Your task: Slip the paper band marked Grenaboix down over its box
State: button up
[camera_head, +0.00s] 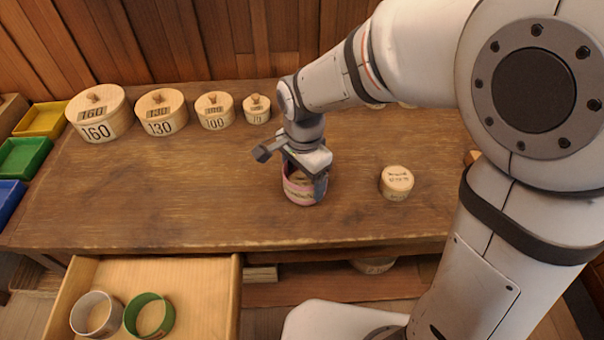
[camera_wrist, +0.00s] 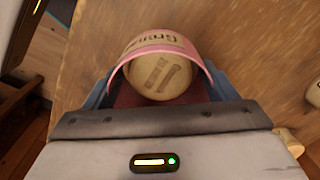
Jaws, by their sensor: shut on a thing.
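My gripper (camera_head: 306,178) is shut on a pink paper band (camera_head: 302,199) with a pale stripe, over the middle of the table. In the wrist view the band (camera_wrist: 186,47) arches between my two blue-grey fingers, and dark lettering beginning "Gren" shows on it. A round pale wooden box (camera_wrist: 155,78) with dark marks on top shows inside the band's ring. I cannot tell how far the band sits down around this box. In the head view my gripper hides most of the box.
A small lettered round box (camera_head: 397,182) stands to the right on the wooden table (camera_head: 190,205). Several numbered lidded boxes (camera_head: 162,111) line the back left. An open drawer (camera_head: 200,290) holds a grey ring (camera_head: 84,318) and a green ring (camera_head: 163,326). Coloured trays (camera_head: 24,156) are far left.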

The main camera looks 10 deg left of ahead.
jog(key=o, duration=1)
jog(key=shift+r, duration=0.1)
jog(key=shift+r+p, duration=0.6)
jog(key=shift+r, duration=0.05)
notch_tip(320, 180, up, 7)
jog(key=p, duration=0.5)
dwell(0.8)
dwell(1.0)
